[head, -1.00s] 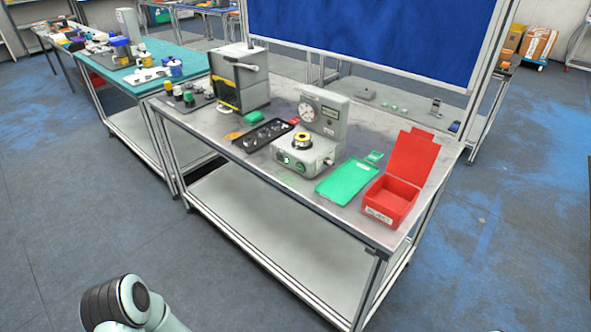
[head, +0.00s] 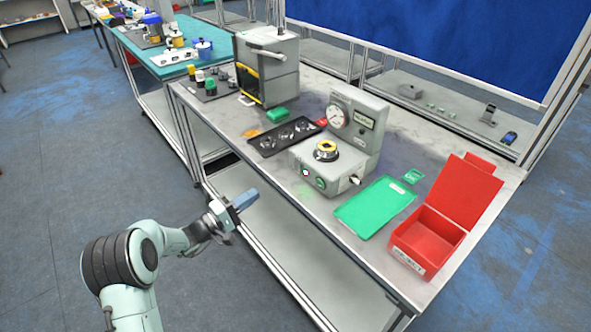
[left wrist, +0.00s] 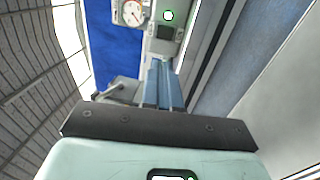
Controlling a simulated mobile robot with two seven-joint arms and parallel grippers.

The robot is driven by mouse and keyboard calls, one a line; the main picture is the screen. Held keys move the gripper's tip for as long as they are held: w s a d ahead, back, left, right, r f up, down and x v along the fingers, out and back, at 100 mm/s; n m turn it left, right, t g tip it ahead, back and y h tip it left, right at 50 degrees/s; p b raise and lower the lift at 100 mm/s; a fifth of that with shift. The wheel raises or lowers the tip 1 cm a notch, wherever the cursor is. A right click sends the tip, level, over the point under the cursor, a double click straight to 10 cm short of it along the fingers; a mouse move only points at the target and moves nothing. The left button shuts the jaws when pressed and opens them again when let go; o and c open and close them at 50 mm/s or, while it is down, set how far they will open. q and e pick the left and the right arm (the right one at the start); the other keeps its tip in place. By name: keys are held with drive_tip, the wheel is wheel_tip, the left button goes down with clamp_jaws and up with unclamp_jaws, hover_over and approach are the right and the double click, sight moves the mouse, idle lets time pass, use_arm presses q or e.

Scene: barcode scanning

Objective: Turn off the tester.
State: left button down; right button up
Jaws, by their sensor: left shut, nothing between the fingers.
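The tester (head: 330,165) is a grey box on the metal bench, with a yellow and black round fixture on top. An upright panel behind carries a round dial and a small display. Its front face has a lit green-white indicator and a green button (head: 320,182). My left gripper (head: 247,198) is shut and empty, in front of the bench's front edge and left of the tester, apart from it. In the left wrist view, the dial (left wrist: 132,13) and a bright round light (left wrist: 168,15) show beyond the shut fingers (left wrist: 161,75). My right gripper is out of view.
A black tray (head: 262,143) with round parts lies left of the tester. A green mat (head: 352,220) and an open red box (head: 422,255) lie to its right. A grey cabinet (head: 276,85) stands at the back left. Floor in front is clear.

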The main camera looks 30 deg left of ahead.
sight(297, 167)
use_arm(q)
drive_tip(key=shift+s, duration=0.15)
drive_tip(key=p+x, duration=0.2)
drive_tip(key=x, duration=1.2)
drive_tip(key=shift+d+f+p, duration=0.1)
drive_tip(key=shift+p, duration=0.3)
